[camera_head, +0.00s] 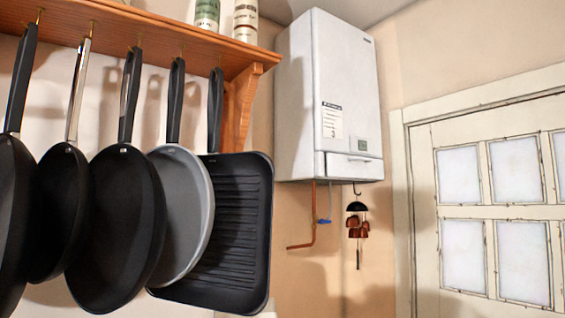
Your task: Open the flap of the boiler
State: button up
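The boiler (338,85) is a white box mounted high on the wall in the corner, right of the pan shelf. Its flap (353,167) is the narrow panel along the bottom of the front, and it looks closed. A printed label (331,120) and a small display (361,145) sit just above the flap. My gripper is not in view.
Several pans (121,215) and a ridged griddle (240,235) hang from the wooden shelf (150,35) at left. A paned door (500,210) stands at right.

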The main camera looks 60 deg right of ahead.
aim_at(338, 165)
jog(key=u, duration=1.35)
jog(key=k, duration=0.95)
jog(key=z, duration=2.8)
jog(key=i, duration=0.5)
jog(key=u, duration=0.05)
